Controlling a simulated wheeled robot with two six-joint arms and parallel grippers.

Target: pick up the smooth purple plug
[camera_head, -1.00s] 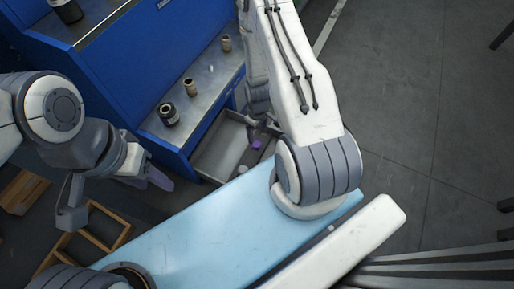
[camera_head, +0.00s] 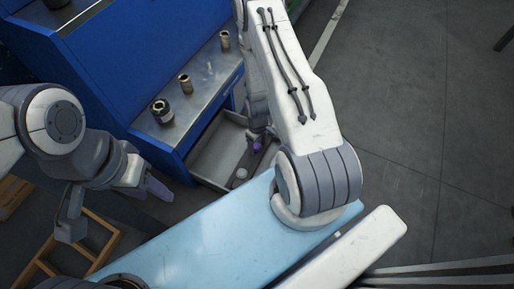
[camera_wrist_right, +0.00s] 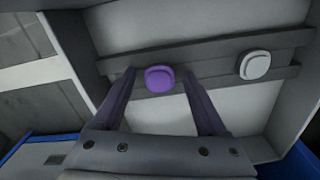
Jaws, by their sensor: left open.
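The smooth purple plug (camera_wrist_right: 160,78) sits on a grey slotted strip inside an open drawer; a small purple spot in the head view (camera_head: 257,147) is partly hidden by my right arm. My right gripper (camera_wrist_right: 161,76) has its two fingers apart, with the plug between the fingertips and a gap on each side. In the head view it reaches down into the drawer. My left gripper (camera_head: 112,204) is open and empty, well left of the drawer.
A white plug (camera_wrist_right: 255,64) sits on the same strip, right of the purple one. The grey drawer (camera_head: 207,165) sticks out from the blue cabinet (camera_head: 110,70). Metal fittings, including a dark one (camera_head: 162,111), stand on the ledge above. A wooden frame (camera_head: 100,238) lies at lower left.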

